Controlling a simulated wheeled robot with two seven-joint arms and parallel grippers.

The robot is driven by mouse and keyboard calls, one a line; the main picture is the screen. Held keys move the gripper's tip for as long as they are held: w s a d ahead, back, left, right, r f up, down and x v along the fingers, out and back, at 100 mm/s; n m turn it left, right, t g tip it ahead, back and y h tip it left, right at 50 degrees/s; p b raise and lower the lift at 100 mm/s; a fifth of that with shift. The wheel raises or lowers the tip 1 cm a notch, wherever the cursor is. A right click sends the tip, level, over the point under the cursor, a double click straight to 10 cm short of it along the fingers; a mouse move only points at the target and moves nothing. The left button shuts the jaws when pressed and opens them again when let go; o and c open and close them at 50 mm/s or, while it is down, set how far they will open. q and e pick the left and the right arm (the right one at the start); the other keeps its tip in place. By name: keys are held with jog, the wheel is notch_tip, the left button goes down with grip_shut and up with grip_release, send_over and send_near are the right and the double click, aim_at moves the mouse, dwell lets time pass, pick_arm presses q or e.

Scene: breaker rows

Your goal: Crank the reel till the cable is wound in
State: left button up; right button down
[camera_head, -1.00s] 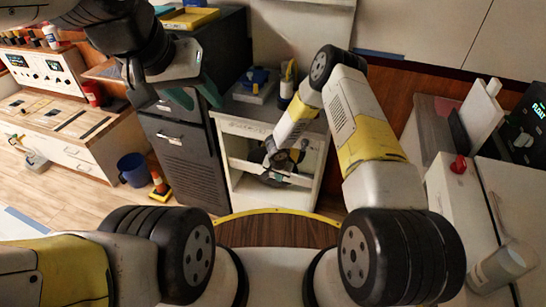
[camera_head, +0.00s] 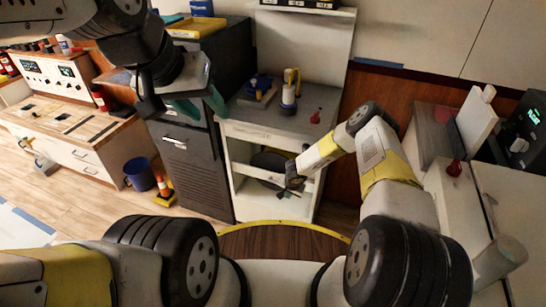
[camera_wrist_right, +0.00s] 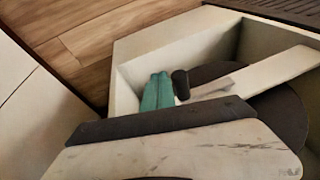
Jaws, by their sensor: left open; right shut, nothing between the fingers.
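The reel shows as a dark disc (camera_head: 270,160) inside the open white cabinet (camera_head: 242,196). In the right wrist view the dark disc (camera_wrist_right: 284,112) lies behind a pale bar (camera_wrist_right: 262,72). A dark knob (camera_wrist_right: 181,84) stands near the bar's left end, beside the green fingertips. My right gripper (camera_wrist_right: 157,92) is shut and empty at the cabinet opening; contact with the knob cannot be told. In the head view my right gripper (camera_head: 291,183) is in front of the reel's right side. My left gripper (camera_head: 200,105) is open and empty, left of the cabinet. No cable can be made out.
A blue device (camera_head: 259,86) and a yellow-and-white item (camera_head: 290,90) stand on the cabinet top, with a red knob (camera_head: 315,118) to their right. A dark drawer unit (camera_head: 188,160) adjoins on the left. A blue bin (camera_head: 138,173) and an orange cone (camera_head: 163,188) stand on the floor.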

jog(key=shift+f, duration=0.85)
dwell(0.7)
